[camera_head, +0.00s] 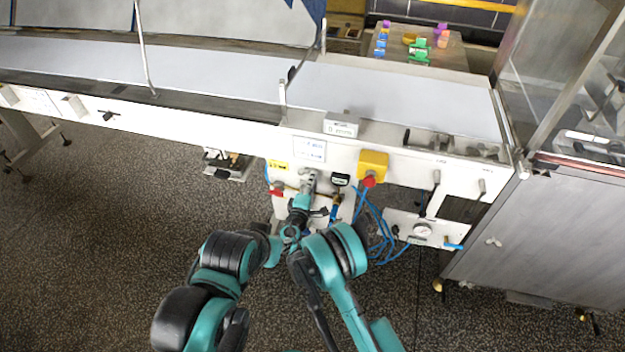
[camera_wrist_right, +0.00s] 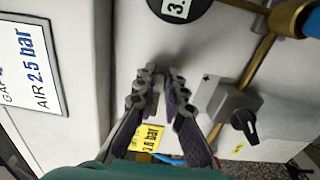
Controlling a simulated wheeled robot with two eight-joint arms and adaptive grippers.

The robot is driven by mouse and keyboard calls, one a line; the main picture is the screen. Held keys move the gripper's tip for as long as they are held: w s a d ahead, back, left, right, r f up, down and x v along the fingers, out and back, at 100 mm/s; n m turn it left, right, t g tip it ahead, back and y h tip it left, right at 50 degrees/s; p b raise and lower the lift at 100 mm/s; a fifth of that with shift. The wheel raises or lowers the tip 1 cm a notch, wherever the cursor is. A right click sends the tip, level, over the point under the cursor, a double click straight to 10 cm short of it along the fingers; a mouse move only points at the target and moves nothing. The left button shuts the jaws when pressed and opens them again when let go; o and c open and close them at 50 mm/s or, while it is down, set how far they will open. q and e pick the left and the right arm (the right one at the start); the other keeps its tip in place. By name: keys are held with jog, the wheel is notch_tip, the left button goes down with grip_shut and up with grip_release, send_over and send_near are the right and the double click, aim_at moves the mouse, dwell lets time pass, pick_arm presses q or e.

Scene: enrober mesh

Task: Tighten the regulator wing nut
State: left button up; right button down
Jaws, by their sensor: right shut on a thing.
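My right gripper (camera_head: 309,182) reaches up to the front of the white machine, below a white label. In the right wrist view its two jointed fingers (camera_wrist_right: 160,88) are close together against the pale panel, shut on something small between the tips. It is most likely the regulator wing nut, but the fingers hide its shape.
A yellow box with a red button (camera_head: 373,165) and blue hoses (camera_head: 375,225) are right of the gripper. A gauge panel (camera_head: 408,228) hangs further right. The floor (camera_head: 90,230) is clear at left.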

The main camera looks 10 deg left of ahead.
jog(key=c, duration=1.6)
grip_release()
jog(key=s, duration=0.7)
jog(key=shift+s, duration=0.25)
jog(key=shift+a+f, duration=0.1)
